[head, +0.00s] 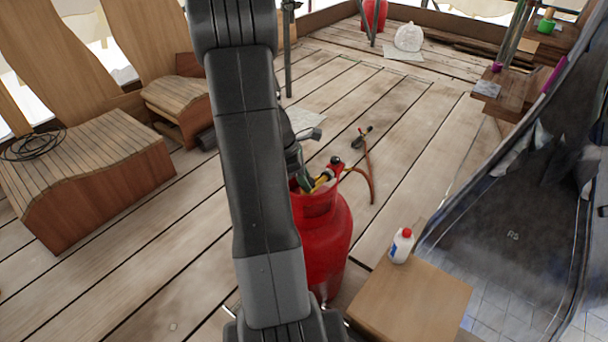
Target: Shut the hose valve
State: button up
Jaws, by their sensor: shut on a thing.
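A red gas cylinder (325,235) stands upright on the planks, partly hidden behind my arm. At its top is the hose valve (322,180), with a yellow body and a red and black fitting (337,162) at its right. An orange-red hose (369,180) runs from it to a torch-like tool (361,138) lying on the floor behind. My gripper (305,182) is at the left side of the valve, inside the cylinder's collar, shut on the valve. My arm hides most of the gripper, and the exact contact is not clear.
A wooden box (410,305) with a white, red-capped bottle (401,246) stands close to the cylinder's right. A wooden bench (85,180) is at left. A dark sheeted slope (510,230) rises at right. Planks behind are mostly clear.

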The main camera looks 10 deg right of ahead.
jog(key=m+p, duration=0.1)
jog(key=m+g+p, duration=0.1)
jog(key=m+p, duration=0.2)
jog(key=m, duration=0.1)
jog(key=shift+w+r+g+p, duration=0.2)
jog(key=shift+w+g+p, duration=0.05)
jog(key=shift+g+p, duration=0.15)
jog(key=m+y+p, duration=0.1)
jog(key=m, duration=0.2)
jog(key=m+g+y+p, duration=0.1)
jog(key=m+p, duration=0.1)
jog(key=m, duration=0.1)
jog(key=shift+w+d+f+g, duration=0.15)
jog(key=shift+d+g, duration=0.05)
jog(key=shift+g, duration=0.1)
jog(key=o, duration=1)
jog(key=p+v, duration=0.3)
jog(key=v, duration=1)
jog(key=shift+w+d+r, duration=0.1)
jog(key=shift+w+r, duration=0.1)
jog(key=shift+r, duration=0.15)
